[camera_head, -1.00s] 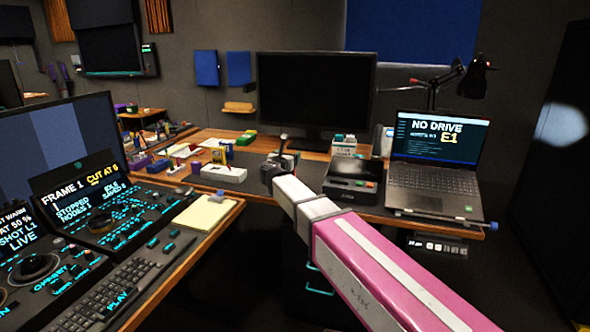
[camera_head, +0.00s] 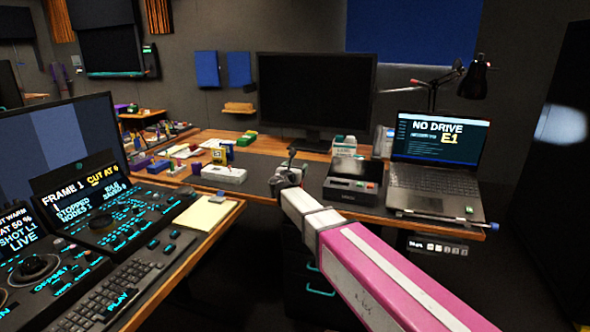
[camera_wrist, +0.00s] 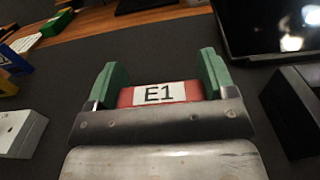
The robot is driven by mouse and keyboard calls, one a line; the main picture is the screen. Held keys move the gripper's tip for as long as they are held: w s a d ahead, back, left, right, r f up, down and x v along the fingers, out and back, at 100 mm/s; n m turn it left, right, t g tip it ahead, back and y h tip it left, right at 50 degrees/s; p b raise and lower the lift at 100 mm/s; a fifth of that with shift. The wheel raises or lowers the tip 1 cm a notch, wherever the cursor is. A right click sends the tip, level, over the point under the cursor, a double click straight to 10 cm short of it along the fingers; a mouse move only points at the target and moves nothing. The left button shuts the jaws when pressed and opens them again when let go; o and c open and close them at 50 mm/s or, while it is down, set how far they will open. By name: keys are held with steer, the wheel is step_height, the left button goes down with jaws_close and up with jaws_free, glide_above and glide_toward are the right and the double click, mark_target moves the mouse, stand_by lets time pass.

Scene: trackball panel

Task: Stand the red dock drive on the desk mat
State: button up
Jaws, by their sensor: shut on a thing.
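The red dock drive (camera_wrist: 160,94), with a white label reading E1, sits between the green fingers of my gripper (camera_wrist: 160,72) in the wrist view. The gripper is shut on it. The drive's lower part is hidden behind the gripper body, so I cannot tell whether it touches the mat. In the head view my gripper (camera_head: 292,160) is over the front of the desk, left of the dark dock; the drive cannot be made out there. The dark grey desk mat (camera_head: 262,166) covers the desk and also fills the wrist view around the gripper (camera_wrist: 75,82).
The dark dock (camera_head: 352,190) stands right of my gripper, with a laptop (camera_head: 435,180) reading NO DRIVE and E1 beyond. A white box (camera_head: 223,174) lies to the left. A black monitor (camera_head: 316,92) stands behind. The mat is bare between gripper and monitor.

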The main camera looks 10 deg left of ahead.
steer(key=shift+f, duration=0.1)
steer(key=o, duration=0.9)
steer(key=shift+o, duration=0.2)
steer(key=shift+s, duration=0.1)
steer(key=s, duration=1.1)
steer(key=shift+s+a, duration=0.4)
steer(key=shift+a, duration=0.05)
